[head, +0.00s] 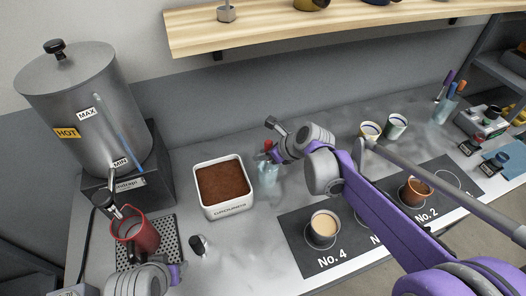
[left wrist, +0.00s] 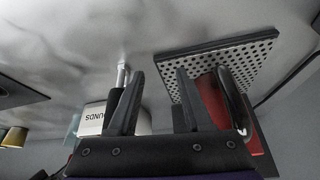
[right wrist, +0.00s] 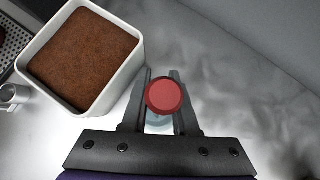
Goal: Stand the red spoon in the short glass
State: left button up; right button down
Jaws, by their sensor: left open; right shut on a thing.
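The red spoon (right wrist: 165,95) shows end-on as a red disc between the fingers of my right gripper (right wrist: 160,112), which is shut on it. In the head view the red spoon (head: 268,145) is a small red patch at my right gripper (head: 270,150). The short glass (head: 268,174), pale blue and clear, stands directly below; part of it shows under the spoon in the right wrist view (right wrist: 158,126). The spoon's lower end is hidden, so I cannot tell how deep it is in the glass. My left gripper (left wrist: 155,80) is open and empty, low near the front edge.
A white bin of brown grounds (head: 226,210) stands just left of the glass. A red pitcher (head: 146,235) is on the drip tray (head: 172,238) under the hot urn (head: 75,105). A dark mat (head: 290,232) with cups lies at right. A small black-handled tool (head: 198,245) lies in front.

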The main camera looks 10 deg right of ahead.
pick_arm(q)
jog(key=shift+f, duration=0.35)
pick_arm(e)
jog(key=shift+f, duration=0.45)
jog(key=c, duration=0.6)
grip_release()
pick_arm(q)
jog(key=shift+r+p, duration=0.3)
jog(key=shift+r, duration=0.2)
pick_arm(e)
jog(key=v, duration=1)
jog(key=shift+s+d+r, duration=0.15)
jog(key=shift+s+r, duration=0.05)
jog(key=shift+r, duration=0.1)
